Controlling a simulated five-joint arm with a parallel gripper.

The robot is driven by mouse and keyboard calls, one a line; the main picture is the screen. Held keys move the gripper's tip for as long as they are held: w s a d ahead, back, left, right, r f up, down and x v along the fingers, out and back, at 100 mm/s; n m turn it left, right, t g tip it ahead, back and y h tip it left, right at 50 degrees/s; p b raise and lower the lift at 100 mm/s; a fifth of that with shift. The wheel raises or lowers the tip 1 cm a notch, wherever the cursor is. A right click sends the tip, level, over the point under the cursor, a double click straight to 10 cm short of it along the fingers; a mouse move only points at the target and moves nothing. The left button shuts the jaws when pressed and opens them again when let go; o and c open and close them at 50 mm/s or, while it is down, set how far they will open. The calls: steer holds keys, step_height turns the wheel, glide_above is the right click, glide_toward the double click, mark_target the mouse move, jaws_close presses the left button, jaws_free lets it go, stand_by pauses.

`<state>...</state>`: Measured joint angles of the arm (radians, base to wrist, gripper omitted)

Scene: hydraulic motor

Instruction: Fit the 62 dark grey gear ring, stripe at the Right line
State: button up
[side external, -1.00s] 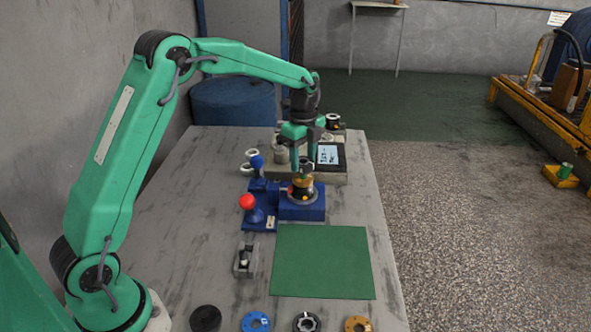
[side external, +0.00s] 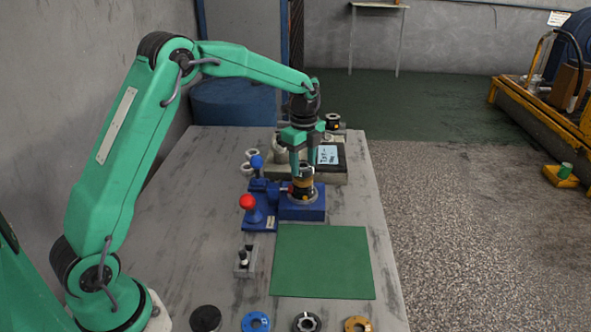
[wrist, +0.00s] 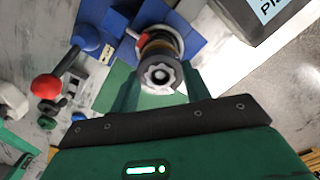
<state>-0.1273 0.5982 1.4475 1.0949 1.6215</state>
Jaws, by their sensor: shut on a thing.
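My gripper (side external: 302,169) is upright over the motor stack on the blue fixture (side external: 302,209). Its green fingers are shut on a dark ring, seen end-on in the wrist view between the fingers (wrist: 160,78). This dark grey gear ring (wrist: 147,81) has a pale, toothed-looking centre. In the side view it is small and partly hidden by the fingers. It appears directly above the gold part of the stack (side external: 302,187); I cannot tell whether they touch. The stripe and the Right line cannot be made out.
A red-knobbed lever (side external: 247,202) and a blue knob (side external: 256,162) stand left of the fixture. A tablet (side external: 327,155) is behind. The green mat (side external: 320,262) is clear. A black disc (side external: 205,319), blue ring (side external: 256,322), dark ring (side external: 306,322) and orange ring (side external: 357,324) lie in front.

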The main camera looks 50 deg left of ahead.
steer(key=shift+f, duration=0.5)
stand_by(0.9)
steer(key=o, duration=1.7)
steer(key=shift+r, duration=0.2)
steer(key=shift+r, duration=3.3)
